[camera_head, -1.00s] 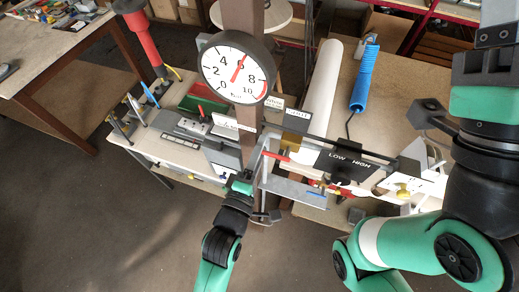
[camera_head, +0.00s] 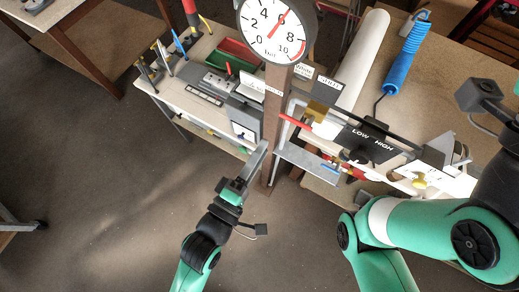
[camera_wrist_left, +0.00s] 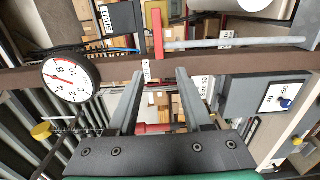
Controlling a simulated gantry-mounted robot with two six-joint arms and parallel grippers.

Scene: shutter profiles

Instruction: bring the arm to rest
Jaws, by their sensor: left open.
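My left arm rises from the bottom of the head view, green and black. Its left gripper (camera_head: 258,158) has grey fingers pointing up towards the brown post (camera_head: 276,110). In the left wrist view the two fingers of the left gripper (camera_wrist_left: 157,76) stand apart with nothing between them. Behind them are the post, crossing the view as a brown beam (camera_wrist_left: 230,60), and blurred shelves. I cannot tell the exact gap to the post.
A round gauge (camera_head: 277,28) sits on the post. Left is a bench with a red-green bin (camera_head: 232,58). Right are a LOW/HIGH panel (camera_head: 372,144), a white roll (camera_head: 362,60) and a blue coiled hose (camera_head: 407,55). Open floor (camera_head: 110,190) lies at lower left.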

